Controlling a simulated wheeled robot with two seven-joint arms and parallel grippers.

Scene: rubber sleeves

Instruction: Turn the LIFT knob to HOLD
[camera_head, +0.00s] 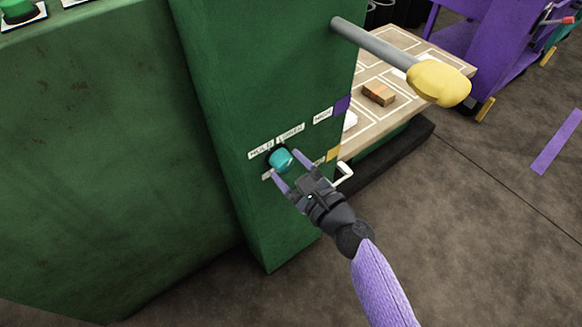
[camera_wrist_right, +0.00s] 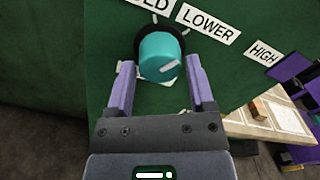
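The teal LIFT knob (camera_head: 280,158) sits in a dark collar on the green machine column. In the right wrist view the knob (camera_wrist_right: 158,55) has a white pointer line toward the right, on its lower half. The HOLD label (camera_head: 261,150) is at its upper left; in the wrist view only its end shows. The LOWER label (camera_head: 291,131) is at the upper right. My right gripper (camera_head: 284,163) is open, with one lilac finger on each side of the knob. In the wrist view gaps show beside the fingers; contact is not visible. My left gripper is out of view.
A HIGH label (camera_head: 322,116) is right of LOWER. A grey lever with a yellow handle (camera_head: 438,83) sticks out above. A white hook-like handle (camera_head: 344,175) is right of my gripper. A worktable (camera_head: 425,48) with a small wooden block (camera_head: 379,93) stands behind.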

